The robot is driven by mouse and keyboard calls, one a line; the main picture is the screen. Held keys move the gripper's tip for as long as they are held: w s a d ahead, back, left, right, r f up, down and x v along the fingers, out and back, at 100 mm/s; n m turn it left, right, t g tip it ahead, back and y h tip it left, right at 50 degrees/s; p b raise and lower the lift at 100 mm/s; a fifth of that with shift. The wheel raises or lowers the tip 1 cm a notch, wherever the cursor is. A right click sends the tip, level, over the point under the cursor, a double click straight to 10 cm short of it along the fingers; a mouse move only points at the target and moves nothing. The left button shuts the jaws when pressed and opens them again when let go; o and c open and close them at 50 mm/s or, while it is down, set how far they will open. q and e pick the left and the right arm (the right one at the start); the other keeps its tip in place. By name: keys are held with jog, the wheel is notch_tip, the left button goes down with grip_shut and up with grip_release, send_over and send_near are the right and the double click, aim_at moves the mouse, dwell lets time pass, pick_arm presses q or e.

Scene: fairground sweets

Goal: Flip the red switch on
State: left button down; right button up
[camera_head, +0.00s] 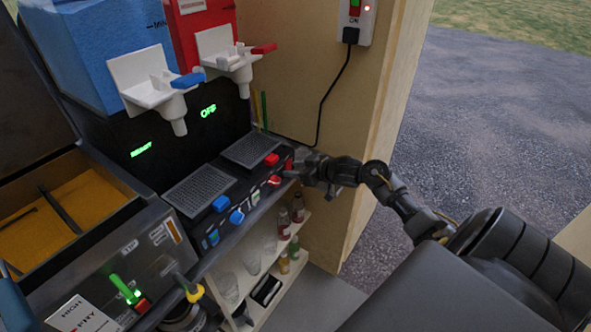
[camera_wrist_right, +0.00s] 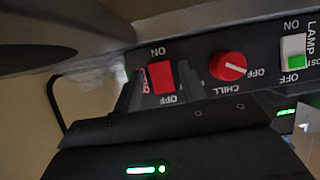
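The red switch (camera_wrist_right: 162,77) is a red rocker on a black panel, with the words ON and OFF upside down at its two ends in the right wrist view. Which way it is tipped I cannot tell. My right gripper (camera_wrist_right: 160,88) has its two dark fingers apart, with the switch showing between and beyond them; contact is unclear. In the head view my right gripper (camera_head: 296,170) is at the right end of the slush machine's front panel and partly hides the switch.
A red CHILL knob (camera_wrist_right: 227,66) and a white-green LAMP switch (camera_wrist_right: 294,50) sit beside the switch. A wall box (camera_head: 353,20) with a red and green switch and a black cable is above. Bottles (camera_head: 284,222) stand on a shelf below. Open gravel (camera_head: 490,110) lies to the right.

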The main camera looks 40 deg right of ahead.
jog(key=c, duration=0.8)
jog(key=t+b, duration=0.1)
jog(key=b, duration=0.1)
jog(key=f+t+b, duration=0.1)
jog(key=b, duration=0.1)
jog(key=shift+t+y, duration=0.3)
jog(key=shift+y, duration=0.1)
jog(key=shift+r, duration=0.15)
jog(key=o, duration=1)
